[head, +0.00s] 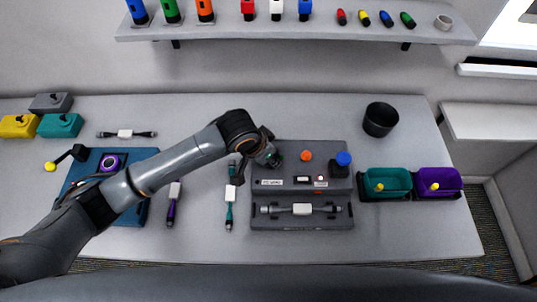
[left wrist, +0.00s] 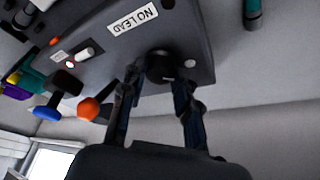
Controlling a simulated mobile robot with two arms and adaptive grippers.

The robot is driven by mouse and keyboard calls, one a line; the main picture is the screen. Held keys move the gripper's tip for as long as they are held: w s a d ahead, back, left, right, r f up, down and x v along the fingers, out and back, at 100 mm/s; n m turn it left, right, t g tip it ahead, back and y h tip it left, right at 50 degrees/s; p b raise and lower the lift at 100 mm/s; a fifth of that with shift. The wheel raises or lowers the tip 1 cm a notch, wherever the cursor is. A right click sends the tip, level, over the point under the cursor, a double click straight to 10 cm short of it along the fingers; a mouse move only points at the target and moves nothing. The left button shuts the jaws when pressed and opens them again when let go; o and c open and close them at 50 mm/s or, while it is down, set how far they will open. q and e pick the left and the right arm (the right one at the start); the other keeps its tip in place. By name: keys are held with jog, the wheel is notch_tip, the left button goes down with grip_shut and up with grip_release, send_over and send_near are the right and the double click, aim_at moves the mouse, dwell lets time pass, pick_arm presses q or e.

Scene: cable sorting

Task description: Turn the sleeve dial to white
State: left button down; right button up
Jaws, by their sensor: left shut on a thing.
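The grey test box (head: 262,172) stands in the middle of the table, with a "NO LEAD" label on its front-left. A dark round dial (left wrist: 162,65) sits on this box and shows between my fingers in the left wrist view. A small pale dot (left wrist: 190,63) is beside the dial. My left gripper (head: 272,158) reaches over the box's left end, and its fingers (left wrist: 159,88) are shut on the dial from both sides. In the head view the gripper mostly hides the dial. My right gripper is not in view.
The box also carries an orange knob (head: 306,155), a blue knob (head: 344,158) and a red light (head: 320,179). A cable with a white sleeve (head: 301,209) lies in the front cradle. Teal (head: 387,181) and purple (head: 438,182) bins and a black cup (head: 380,119) are right.

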pick_arm(q)
jog(key=c, duration=1)
grip_release()
jog(key=shift+r, duration=0.1)
jog(key=v, duration=1.1)
jog(key=shift+s+a+r, duration=0.15)
jog(key=shift+a+r, duration=0.05)
jog(key=shift+r, duration=0.15)
